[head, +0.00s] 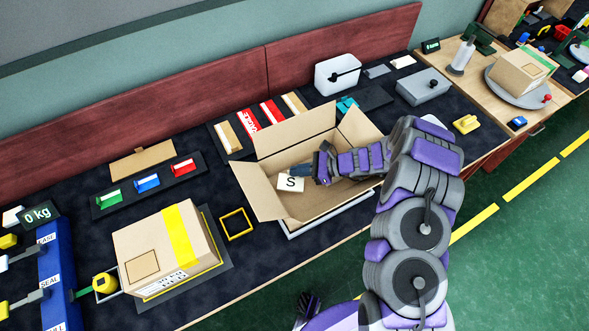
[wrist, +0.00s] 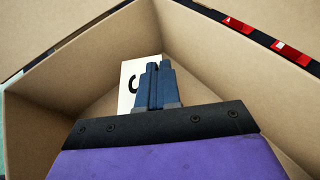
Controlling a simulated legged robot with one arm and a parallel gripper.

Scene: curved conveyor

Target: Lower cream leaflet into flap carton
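The open flap carton (head: 262,192) stands on the dark bench top with its flaps spread outward. My gripper (head: 308,172) reaches down inside it from the right. A cream leaflet with a black S (head: 290,184) is at the fingertips, inside the carton's walls. In the wrist view the leaflet (wrist: 128,92) shows behind and to the left of my gripper (wrist: 158,68), whose blue fingers are close together. The fingers look shut on the leaflet, though their contact with it is partly hidden. The carton's inner walls (wrist: 215,55) surround them.
A taped closed carton (head: 150,250) stands at the left near a yellow square frame (head: 236,223). Racks of red and cream items (head: 270,112) lie behind the open carton. A white container (head: 337,74) and a grey box (head: 424,87) stand farther back.

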